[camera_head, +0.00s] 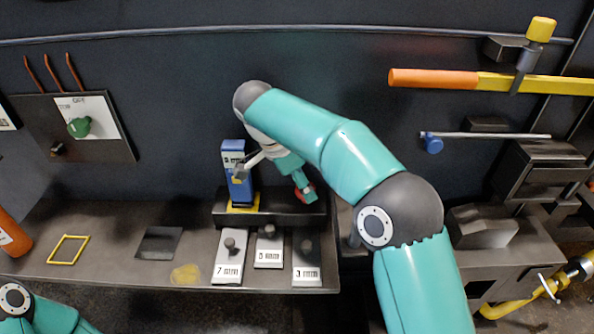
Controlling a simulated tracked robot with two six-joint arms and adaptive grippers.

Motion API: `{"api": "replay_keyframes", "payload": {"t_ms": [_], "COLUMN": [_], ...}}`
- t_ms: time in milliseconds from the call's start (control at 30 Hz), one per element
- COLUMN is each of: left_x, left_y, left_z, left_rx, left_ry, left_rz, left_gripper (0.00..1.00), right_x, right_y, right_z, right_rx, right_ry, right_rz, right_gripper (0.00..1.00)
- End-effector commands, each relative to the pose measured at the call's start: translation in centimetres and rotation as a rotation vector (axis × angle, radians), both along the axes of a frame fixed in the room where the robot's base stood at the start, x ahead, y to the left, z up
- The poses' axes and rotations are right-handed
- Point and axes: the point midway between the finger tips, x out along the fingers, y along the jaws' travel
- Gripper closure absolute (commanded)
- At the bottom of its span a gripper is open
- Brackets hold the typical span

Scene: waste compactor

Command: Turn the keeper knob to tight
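No label in view names the keeper knob, so I cannot tell for certain which knob it is. A yellow knob (541,29) stands on a grey post by an orange and yellow bar (440,79) at the upper right. A blue knob (432,144) sits at the left end of a thin rod, and a green knob (79,127) is on the left wall panel. My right gripper (273,178) reaches down by an upright blue block (237,172), far left of the yellow knob. Its fingers are small and partly hidden. Of my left arm, only a bit shows at the lower left.
Blocks marked 7 mm (229,257), 5 mm (268,250) and 3 mm (306,262) lie at the bench front. A yellow square frame (68,249) lies left on the bench. A grey rail (250,29) crosses the wall. My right arm hides the middle.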

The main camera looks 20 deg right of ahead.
Motion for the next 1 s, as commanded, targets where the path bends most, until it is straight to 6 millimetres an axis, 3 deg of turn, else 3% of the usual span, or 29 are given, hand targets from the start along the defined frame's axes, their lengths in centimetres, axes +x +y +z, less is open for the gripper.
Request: {"api": "replay_keyframes", "payload": {"t_ms": [300, 500, 1000], "left_x": [0.0, 0.0, 0.0], "left_y": [0.0, 0.0, 0.0], "left_z": [0.0, 0.0, -0.1], "left_rx": [0.000, 0.000, 0.000], "left_ry": [0.000, 0.000, 0.000], "left_rz": [0.000, 0.000, 0.000], "left_gripper": [1.00, 1.00, 1.00], "right_x": [-0.1, -0.2, -0.3], "right_y": [1.8, 2.4, 2.7], "right_z": [3.9, 5.5, 6.4], "right_rx": [0.001, 0.000, 0.000], "right_ry": [-0.004, -0.001, 0.001], "right_rz": [0.001, -0.001, 0.000], "right_gripper": [0.31, 0.31, 0.31]}}
